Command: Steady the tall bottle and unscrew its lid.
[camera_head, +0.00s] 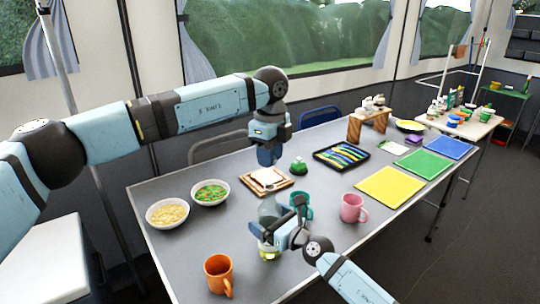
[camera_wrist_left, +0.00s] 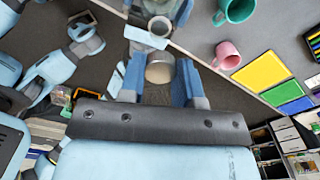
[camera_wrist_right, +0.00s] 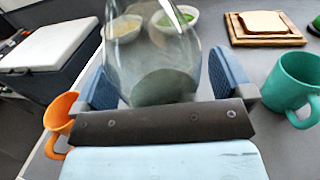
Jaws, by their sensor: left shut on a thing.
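The tall clear bottle (camera_head: 268,211) stands upright near the table's front edge; its open mouth (camera_wrist_left: 160,26) shows in the left wrist view. My left gripper (camera_head: 268,158) is above it, apart from it, fingers pointing down. In the left wrist view it is shut on a pale round lid (camera_wrist_left: 160,68), clear of the bottle. The lid is hidden in the head view. My right gripper (camera_head: 272,238) is low at the bottle. In the right wrist view its fingers stand on both sides of the clear body (camera_wrist_right: 165,60); whether they press on it is unclear.
A teal mug (camera_head: 302,205) stands close right of the bottle, a pink mug (camera_head: 353,208) farther right, and an orange mug (camera_head: 219,275) in front left. Two bowls (camera_head: 168,212) and a bread board (camera_head: 267,181) lie behind. Coloured mats (camera_head: 393,187) lie right.

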